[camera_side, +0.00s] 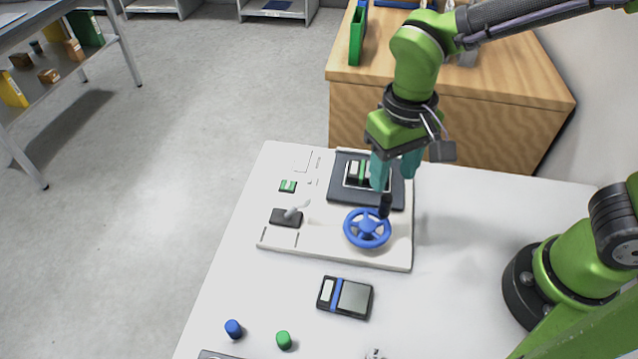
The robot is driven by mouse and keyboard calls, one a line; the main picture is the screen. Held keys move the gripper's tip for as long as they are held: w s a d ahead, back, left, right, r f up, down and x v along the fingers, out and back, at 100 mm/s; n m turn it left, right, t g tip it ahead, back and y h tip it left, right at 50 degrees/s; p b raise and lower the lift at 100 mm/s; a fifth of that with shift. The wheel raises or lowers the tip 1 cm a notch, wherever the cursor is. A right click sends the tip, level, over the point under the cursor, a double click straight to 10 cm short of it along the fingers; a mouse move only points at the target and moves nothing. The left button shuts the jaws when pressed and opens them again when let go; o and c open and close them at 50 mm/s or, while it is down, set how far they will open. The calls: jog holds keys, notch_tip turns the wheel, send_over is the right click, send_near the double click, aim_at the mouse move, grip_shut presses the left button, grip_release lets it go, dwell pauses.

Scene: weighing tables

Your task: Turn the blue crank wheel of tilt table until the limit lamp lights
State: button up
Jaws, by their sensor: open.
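The blue crank wheel (352,232) lies on the front right of a white base board. A black upright handle (385,206) stands at the wheel's back right rim. The dark tilt table (338,192) is just behind the wheel and bears a small block with green, white and black parts. My gripper (394,182) points down over the right part of the tilt table, its teal fingers open and apart. The fingertips appear just above and behind the handle; I cannot tell whether they touch it. I cannot make out a lit limit lamp.
A small lever on a black base (282,217) and a green piece (288,186) sit on the board's left. In front are a black device with a blue stripe (337,297), a blue cylinder (233,329) and a green cylinder (283,340). A wooden cabinet (480,118) stands behind.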

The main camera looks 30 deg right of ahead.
notch_tip(320, 180, up, 9)
dwell(0.3)
jog(key=s+d+m+t+y, duration=0.1)
jog(key=s+d+t, duration=0.1)
jog(key=d, duration=0.4)
jog(key=s+d+m+t+y, duration=0.1)
jog(key=s+d+t, duration=0.1)
jog(key=d+t, duration=0.3)
jog(key=shift+d+r, duration=0.35)
jog(key=shift+d, duration=0.65)
